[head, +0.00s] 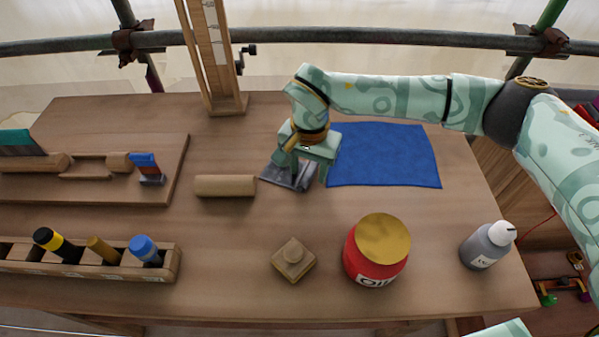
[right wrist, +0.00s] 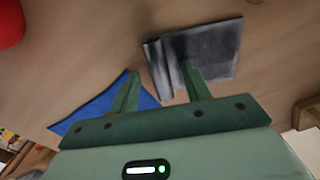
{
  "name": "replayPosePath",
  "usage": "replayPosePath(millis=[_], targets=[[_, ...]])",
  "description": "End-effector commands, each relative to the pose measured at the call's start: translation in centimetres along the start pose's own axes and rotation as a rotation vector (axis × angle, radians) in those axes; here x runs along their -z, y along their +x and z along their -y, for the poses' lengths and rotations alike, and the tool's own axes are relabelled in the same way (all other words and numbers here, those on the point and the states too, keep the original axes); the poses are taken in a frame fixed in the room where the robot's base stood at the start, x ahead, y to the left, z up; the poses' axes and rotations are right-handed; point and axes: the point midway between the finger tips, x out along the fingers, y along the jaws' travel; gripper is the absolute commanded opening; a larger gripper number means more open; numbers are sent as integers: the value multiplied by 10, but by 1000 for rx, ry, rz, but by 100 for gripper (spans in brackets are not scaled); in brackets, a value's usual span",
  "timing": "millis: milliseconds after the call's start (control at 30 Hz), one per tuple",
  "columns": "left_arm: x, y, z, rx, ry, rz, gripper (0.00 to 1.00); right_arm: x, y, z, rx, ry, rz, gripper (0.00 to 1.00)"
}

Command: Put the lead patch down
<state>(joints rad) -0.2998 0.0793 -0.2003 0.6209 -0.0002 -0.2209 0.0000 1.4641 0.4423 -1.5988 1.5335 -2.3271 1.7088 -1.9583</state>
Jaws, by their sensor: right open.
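The lead patch (head: 283,174) is a dark grey sheet lying on the wooden bench, left of the blue cloth, partly hidden by my right gripper in the head view. In the right wrist view the lead patch (right wrist: 208,50) shows a folded or raised edge on its left side. My right gripper (head: 308,178) is open above the patch's right part. In the right wrist view its fingers (right wrist: 160,80) stand apart, with the patch's edge showing between and beyond them. I cannot tell whether a finger touches it. My left gripper is not in view.
A blue cloth (head: 385,155) lies right of the patch. A wooden roller (head: 225,186) lies left. A wooden block (head: 293,260), a red tin (head: 375,250) and a grey bottle (head: 487,246) stand in front. A tool rack (head: 85,262) is front left. The bench between is clear.

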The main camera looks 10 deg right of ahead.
Motion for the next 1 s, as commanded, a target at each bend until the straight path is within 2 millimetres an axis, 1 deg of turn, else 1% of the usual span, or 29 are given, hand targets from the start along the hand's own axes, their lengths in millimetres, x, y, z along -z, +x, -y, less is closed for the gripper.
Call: replayPosePath(millis=[33, 67, 100, 167, 200, 500, 567, 667, 767, 800, 867, 1000], targets=[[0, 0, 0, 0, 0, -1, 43, 0, 0, 0, 0, 0, 0, 47], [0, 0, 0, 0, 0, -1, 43, 0, 0, 0, 0, 0, 0, 39], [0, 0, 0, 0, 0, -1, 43, 0, -1, 0, 0, 0, 0, 28], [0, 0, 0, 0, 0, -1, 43, 0, -1, 0, 0, 0, 0, 11], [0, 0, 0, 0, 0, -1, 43, 0, -1, 0, 0, 0, 0, 0], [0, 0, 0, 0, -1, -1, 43, 0, -2, 0, 1, 0, 0, 0], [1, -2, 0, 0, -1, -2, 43, 0, -4, 0, 1, 0, -1, 0], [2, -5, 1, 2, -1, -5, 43, 0, -14, 1, 3, 0, -2, 0], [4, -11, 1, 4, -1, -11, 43, 1, -29, 0, 3, 0, -5, 0], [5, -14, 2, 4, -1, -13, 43, 1, -38, 1, 4, 0, -6, 0], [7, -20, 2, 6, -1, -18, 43, -4, -49, -8, 4, -1, -5, 0], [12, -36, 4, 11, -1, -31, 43, -20, -86, -32, 5, -1, -7, 0]])
